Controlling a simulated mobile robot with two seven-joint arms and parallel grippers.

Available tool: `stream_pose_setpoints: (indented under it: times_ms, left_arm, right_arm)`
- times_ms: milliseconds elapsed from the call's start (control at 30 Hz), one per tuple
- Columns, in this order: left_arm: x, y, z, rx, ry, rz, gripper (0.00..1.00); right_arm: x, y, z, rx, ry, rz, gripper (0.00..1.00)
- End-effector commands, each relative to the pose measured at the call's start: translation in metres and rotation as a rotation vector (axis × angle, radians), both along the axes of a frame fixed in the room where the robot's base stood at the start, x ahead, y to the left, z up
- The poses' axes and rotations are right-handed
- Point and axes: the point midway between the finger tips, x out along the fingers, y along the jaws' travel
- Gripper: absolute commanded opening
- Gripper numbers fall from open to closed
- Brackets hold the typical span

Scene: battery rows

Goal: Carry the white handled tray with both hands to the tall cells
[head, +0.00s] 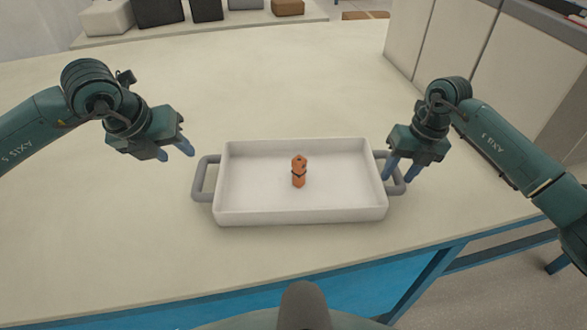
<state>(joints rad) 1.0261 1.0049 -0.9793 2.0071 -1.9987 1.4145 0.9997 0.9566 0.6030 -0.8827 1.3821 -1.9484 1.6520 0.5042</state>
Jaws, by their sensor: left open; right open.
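The white handled tray (300,218) lies on the table, with a grey handle at each end. A small orange object with a dark band (299,171) stands inside it near the middle. My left gripper (177,152) is open and empty, above and to the left of the tray's left handle (204,178), apart from it. My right gripper (402,169) is open at the tray's right handle (396,174), with its fingers over it. I cannot tell if they touch the handle. I cannot make out the tall cells for certain.
The pale table (110,220) is clear around the tray, and its front edge lies close below it. Several dark, grey and brown boxes (158,12) stand on a surface at the back. Light panels (460,45) stand along the right side.

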Motion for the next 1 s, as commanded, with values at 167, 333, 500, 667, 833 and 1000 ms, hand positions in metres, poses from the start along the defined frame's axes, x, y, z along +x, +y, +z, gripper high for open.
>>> stream_pose_setpoints:
  times_ms: [167,333,500,667,833,1000]
  left_arm:
    - [0.0,0.0,0.0,0.0,0.0,0.0,0.41]
    - [0.0,0.0,0.0,0.0,0.0,0.0,0.41]
    - [0.0,0.0,0.0,0.0,0.0,0.0,0.41]
    - [0.0,0.0,0.0,0.0,0.0,0.0,0.41]
    - [0.0,0.0,0.0,0.0,0.0,0.0,0.41]
    - [0.0,0.002,-0.001,0.0,0.0,0.001,0.41]
  right_arm:
    - [0.001,-0.008,0.039,-0.001,-0.006,0.0,0.41]
    - [0.002,-0.015,0.073,-0.001,-0.005,-0.001,0.41]
    - [0.001,-0.019,0.094,-0.001,-0.002,0.0,0.41]
    - [0.001,-0.02,0.101,0.001,-0.001,0.0,0.41]
    - [0.001,-0.02,0.102,0.001,0.0,0.0,0.41]
    - [0.001,-0.02,0.101,0.001,0.0,0.0,0.41]
